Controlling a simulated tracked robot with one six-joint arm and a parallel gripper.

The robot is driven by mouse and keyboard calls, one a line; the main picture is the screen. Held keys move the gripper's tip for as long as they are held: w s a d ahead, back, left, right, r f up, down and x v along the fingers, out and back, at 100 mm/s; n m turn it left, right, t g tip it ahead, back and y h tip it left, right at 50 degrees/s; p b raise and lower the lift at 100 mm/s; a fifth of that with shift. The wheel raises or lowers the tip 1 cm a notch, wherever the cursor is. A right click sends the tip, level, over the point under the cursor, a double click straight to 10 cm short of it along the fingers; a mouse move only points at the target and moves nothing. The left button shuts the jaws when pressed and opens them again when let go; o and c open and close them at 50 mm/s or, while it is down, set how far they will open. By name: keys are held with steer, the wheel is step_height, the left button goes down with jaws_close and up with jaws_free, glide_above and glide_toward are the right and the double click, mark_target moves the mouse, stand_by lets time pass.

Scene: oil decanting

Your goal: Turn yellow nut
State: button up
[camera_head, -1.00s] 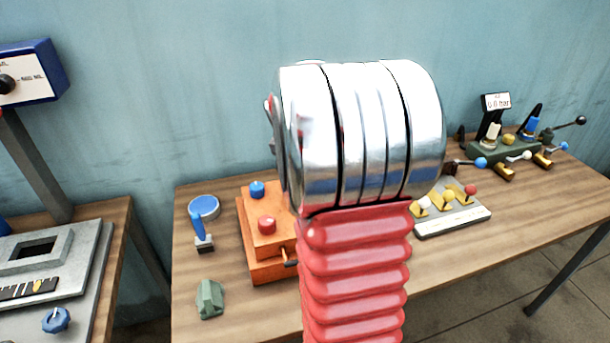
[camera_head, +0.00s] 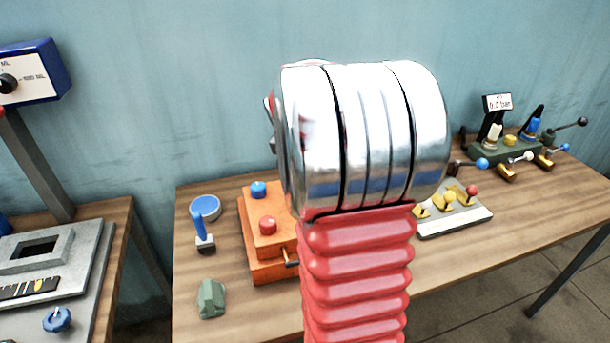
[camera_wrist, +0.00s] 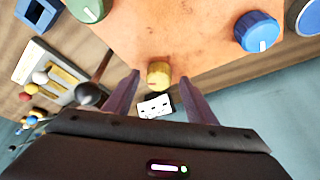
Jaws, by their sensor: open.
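The yellow nut (camera_wrist: 158,75) is a small round knob at the lower edge of an orange box face in the wrist view. My gripper (camera_wrist: 160,79) is open, with one dark finger to each side of the nut in this view. Whether the fingers reach to its depth or touch it, I cannot tell. The orange box (camera_head: 257,251) stands on the wooden table in the head view, partly behind my arm. The nut and my gripper's fingers are hidden there.
A blue knob (camera_wrist: 257,32) and a green knob (camera_wrist: 88,8) flank the nut in the wrist view. A panel with small coloured levers (camera_head: 453,220) stands right of my arm. A blue joystick (camera_head: 201,228) and a green block (camera_head: 211,299) are left of the box.

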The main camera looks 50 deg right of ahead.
steer(key=v, duration=1.3)
steer(key=shift+a+r, duration=0.1)
steer(key=s+a+f+n, duration=0.1)
steer(key=a+n, duration=0.1)
steer(key=a, duration=0.1)
steer(key=s+a+f+n+y, duration=0.1)
steer(key=a+f+n, duration=0.1)
steer(key=a, duration=0.2)
steer(key=s+a+f+n+t, duration=0.1)
steer(key=a+f+n, duration=0.1)
steer(key=a+n, duration=0.1)
steer(key=shift+s+a+y, duration=0.3)
steer(key=shift+s+a, duration=0.05)
steer(key=shift+a, duration=0.25)
steer(key=s+a+n+t+y, duration=0.1)
steer(key=s+a+n, duration=0.2)
steer(key=a, duration=0.7)
steer(key=s+a+n+t+y, duration=0.1)
steer(key=s+a+n, duration=0.3)
steer(key=a, duration=0.6)
steer(key=shift+s+a+f+t+y, duration=0.35)
steer(key=shift+s+t, duration=0.25)
steer(key=shift+s, duration=0.65)
